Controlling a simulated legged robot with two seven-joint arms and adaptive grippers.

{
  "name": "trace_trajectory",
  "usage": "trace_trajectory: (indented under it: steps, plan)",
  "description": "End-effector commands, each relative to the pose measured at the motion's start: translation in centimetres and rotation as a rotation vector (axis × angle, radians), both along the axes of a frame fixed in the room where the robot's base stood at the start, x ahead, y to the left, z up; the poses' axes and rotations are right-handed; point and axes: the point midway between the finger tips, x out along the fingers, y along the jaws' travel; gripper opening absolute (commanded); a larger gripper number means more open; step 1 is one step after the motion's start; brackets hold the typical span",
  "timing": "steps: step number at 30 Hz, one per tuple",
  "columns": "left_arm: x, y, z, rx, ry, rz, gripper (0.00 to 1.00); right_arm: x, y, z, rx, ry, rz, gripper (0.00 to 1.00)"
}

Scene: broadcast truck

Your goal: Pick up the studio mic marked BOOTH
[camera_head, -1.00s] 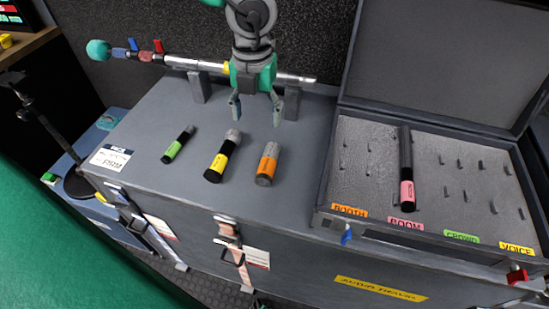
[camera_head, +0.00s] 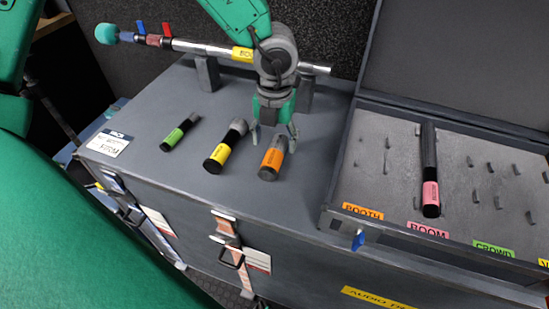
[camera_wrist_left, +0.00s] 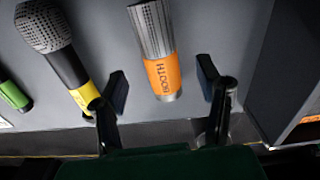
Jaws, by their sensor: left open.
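The studio mic with the orange band (camera_head: 270,164) lies on top of the grey case, dark grip toward the front. In the left wrist view the orange-banded mic (camera_wrist_left: 160,72) reads BOOTH and has a ribbed silver head. My left gripper (camera_head: 275,138) is open above the far end of this mic. In the left wrist view its fingers (camera_wrist_left: 163,88) sit on either side of the mic's line, with a gap on both sides. A yellow-banded mic (camera_head: 221,154) lies close to the left, near one finger. My right gripper is not in view.
A green-banded mic (camera_head: 178,134) lies farther left. A boom pole (camera_head: 200,47) rests on stands behind. An open foam case (camera_head: 384,190) at right has labelled slots, with a pink-banded mic (camera_head: 430,190) lying in it. The case top in front is clear.

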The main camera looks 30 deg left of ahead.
Motion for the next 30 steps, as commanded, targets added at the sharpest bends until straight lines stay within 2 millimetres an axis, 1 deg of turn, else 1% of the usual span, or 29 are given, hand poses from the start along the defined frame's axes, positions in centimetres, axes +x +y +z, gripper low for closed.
trace_trajectory:
  steps: [5,9,12,15,21,22,23,24,27,30]
  plan:
    - [0.0,0.2,-1.5,-0.001,0.001,0.000,0.59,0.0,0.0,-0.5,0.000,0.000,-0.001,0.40]
    - [0.1,0.3,-3.9,-0.001,0.002,0.000,0.59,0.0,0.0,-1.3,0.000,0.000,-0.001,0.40]
    - [0.1,0.3,-5.1,-0.002,0.002,0.000,0.59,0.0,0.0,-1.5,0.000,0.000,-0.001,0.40]
    - [0.1,0.3,-5.6,-0.002,0.000,0.000,0.59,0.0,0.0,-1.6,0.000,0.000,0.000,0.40]
    - [0.1,0.2,-5.5,-0.003,-0.001,0.001,0.59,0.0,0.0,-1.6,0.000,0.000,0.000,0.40]
    - [0.1,0.2,-5.5,-0.003,-0.001,0.001,0.56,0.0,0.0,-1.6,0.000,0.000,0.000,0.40]
    - [0.1,0.2,-5.5,-0.002,-0.001,0.001,0.45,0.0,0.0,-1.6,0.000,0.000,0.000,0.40]
    - [0.1,0.2,-5.5,-0.002,-0.001,0.001,0.31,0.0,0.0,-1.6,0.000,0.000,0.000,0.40]
    - [0.2,0.2,-5.5,-0.002,-0.001,0.001,0.00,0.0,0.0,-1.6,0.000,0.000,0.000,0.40]
    - [0.2,0.2,-5.5,-0.003,-0.002,0.001,0.00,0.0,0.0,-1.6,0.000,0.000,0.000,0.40]
